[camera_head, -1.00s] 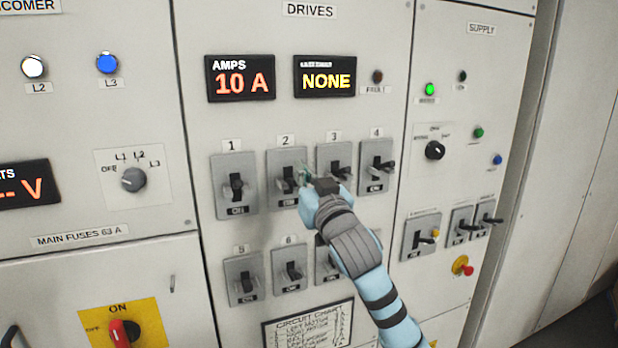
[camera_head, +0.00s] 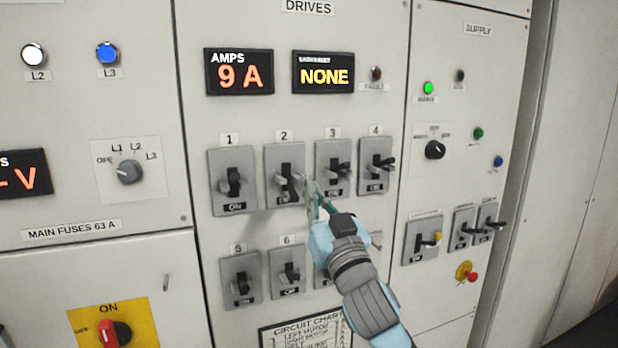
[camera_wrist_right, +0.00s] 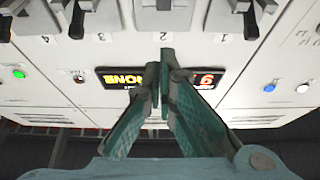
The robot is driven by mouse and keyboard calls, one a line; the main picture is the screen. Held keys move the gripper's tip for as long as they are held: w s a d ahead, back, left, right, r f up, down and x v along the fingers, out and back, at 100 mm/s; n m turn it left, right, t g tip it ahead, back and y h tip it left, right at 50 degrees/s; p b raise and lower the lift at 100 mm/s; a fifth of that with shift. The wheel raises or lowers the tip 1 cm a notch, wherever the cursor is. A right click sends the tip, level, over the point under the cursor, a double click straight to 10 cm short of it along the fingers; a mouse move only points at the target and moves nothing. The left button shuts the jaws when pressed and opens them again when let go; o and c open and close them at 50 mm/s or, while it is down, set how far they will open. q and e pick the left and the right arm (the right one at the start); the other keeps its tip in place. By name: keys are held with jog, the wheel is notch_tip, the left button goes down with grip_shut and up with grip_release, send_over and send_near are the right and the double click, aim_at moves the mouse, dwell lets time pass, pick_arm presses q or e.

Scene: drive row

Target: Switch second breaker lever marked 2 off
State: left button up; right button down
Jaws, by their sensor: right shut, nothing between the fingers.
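The second breaker (camera_head: 284,158), under the label 2, is a grey plate with a dark lever (camera_head: 287,172). The lever's exact position and the small plate text are hard to read. My right gripper (camera_head: 311,186) is shut and empty, just right of this lever and in front of the gap towards breaker 3. I cannot tell whether it touches the lever. In the right wrist view, the panel appears upside down, with the teal fingers (camera_wrist_right: 167,60) below the label 2 (camera_wrist_right: 163,40). My left gripper is not in view.
Breaker 1 (camera_head: 232,200) stands to the left, breakers 3 (camera_head: 333,185) and 4 (camera_head: 376,180) to the right. Breakers 5 (camera_head: 241,293) and 6 (camera_head: 288,286) sit below; my right arm hides part of that row. The AMPS display (camera_head: 239,72) reads 9 A.

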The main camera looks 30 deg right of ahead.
jog(key=shift+s+a+f+b, duration=0.2)
jog(key=shift+s+f+b, duration=0.05)
jog(key=shift+s+f, duration=0.5)
jog(key=shift+s+a+f+b, duration=0.25)
jog(key=shift+s+f, duration=0.35)
jog(key=shift+f, duration=0.2)
jog(key=shift+d, duration=0.1)
